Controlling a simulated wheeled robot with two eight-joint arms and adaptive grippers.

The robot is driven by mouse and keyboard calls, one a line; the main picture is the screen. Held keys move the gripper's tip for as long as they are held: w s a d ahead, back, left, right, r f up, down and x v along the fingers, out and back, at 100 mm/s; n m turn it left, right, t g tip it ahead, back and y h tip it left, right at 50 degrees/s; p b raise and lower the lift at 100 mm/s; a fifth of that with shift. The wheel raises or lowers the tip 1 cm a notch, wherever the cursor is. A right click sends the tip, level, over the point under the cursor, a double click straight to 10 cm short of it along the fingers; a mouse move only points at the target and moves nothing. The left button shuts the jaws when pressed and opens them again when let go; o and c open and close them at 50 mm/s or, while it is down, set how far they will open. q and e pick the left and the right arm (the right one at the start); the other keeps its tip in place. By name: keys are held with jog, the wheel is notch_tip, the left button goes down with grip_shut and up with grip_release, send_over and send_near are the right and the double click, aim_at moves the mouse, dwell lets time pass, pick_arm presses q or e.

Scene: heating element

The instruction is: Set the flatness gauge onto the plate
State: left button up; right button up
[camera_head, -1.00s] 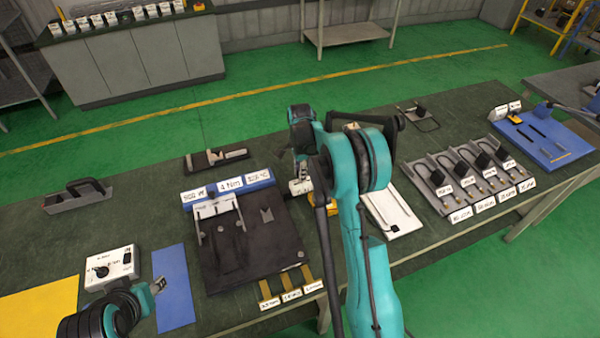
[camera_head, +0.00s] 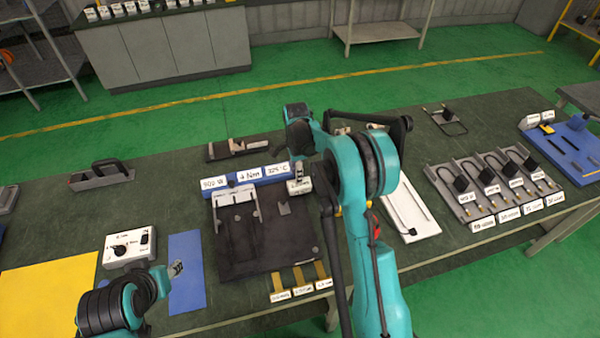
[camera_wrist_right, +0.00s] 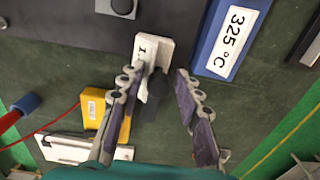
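I take the dark square plate (camera_head: 265,252) on the bench as the plate; a pale bracket (camera_head: 233,197) stands at its back left. No object is clearly marked as the flatness gauge; a grey bar with a black handle (camera_head: 100,175) at the left may be it. My right gripper (camera_head: 299,172) is at the plate's back right corner. In the right wrist view its fingers (camera_wrist_right: 160,75) are apart, on either side of a small white labelled block (camera_wrist_right: 152,50) and a dark upright piece. I cannot tell contact. My left gripper (camera_head: 176,268) is over the blue mat, its fingers unclear.
A white control box (camera_head: 129,246), a yellow mat (camera_head: 45,290) and a blue mat (camera_head: 186,250) lie left of the plate. A blue label strip (camera_head: 235,181) runs behind it. A white board (camera_head: 410,212) and several grey fixtures stand right. A yellow box (camera_wrist_right: 95,105) lies near my right gripper.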

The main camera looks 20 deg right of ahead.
jog(key=shift+w+a+f, duration=0.1)
jog(key=shift+w+f, duration=0.05)
jog(key=shift+r, duration=0.6)
notch_tip(320, 180, up, 11)
jog(key=shift+f, duration=0.1)
